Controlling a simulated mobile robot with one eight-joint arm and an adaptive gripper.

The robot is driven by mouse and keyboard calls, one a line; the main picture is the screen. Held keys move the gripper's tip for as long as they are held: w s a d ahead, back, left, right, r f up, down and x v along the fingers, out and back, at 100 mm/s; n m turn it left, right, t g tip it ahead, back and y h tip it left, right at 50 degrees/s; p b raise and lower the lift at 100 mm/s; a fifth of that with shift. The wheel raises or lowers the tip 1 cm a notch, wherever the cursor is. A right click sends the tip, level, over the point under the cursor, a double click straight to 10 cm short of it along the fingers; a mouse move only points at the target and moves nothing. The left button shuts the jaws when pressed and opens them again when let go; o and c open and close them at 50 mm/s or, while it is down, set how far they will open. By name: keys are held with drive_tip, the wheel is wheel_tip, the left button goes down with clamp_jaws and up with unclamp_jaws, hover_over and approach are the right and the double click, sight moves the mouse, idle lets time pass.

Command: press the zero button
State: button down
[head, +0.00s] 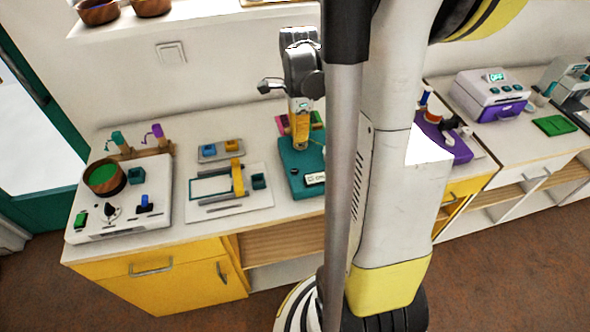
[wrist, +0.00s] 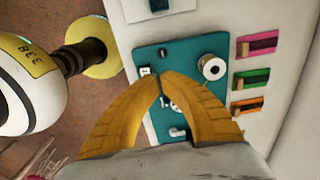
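A teal board (head: 290,181) with a small white display (head: 315,179) stands on the counter; it also shows in the wrist view (wrist: 185,50). On it in the wrist view are a white round dish or knob (wrist: 212,67), a small dark piece (wrist: 162,53) and a white piece (wrist: 178,132). I cannot tell which part is the zero button. My gripper (head: 301,146) points down over the board. In the wrist view its yellow fingertips (wrist: 161,76) meet, with nothing seen between them. Whether they touch the board is unclear. The fingers and my arm hide parts of the board.
Pink, green and orange slots (wrist: 251,77) line the board's far side. A purple board (head: 452,143) is to the right, behind my arm.

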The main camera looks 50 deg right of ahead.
sight(298, 174)
drive_tip(key=shift+f, duration=0.1)
wheel_tip(298, 174, down, 14)
drive_tip(key=b, duration=0.6)
drive_tip(key=shift+a+f+b, duration=0.1)
drive_tip(key=shift+f+b, duration=0.65)
drive_tip(key=shift+f, duration=0.1)
drive_tip(key=shift+s+r, duration=0.1)
wheel_tip(298, 174, up, 14)
drive_tip(key=p, duration=0.7)
drive_tip(key=shift+r, duration=0.1)
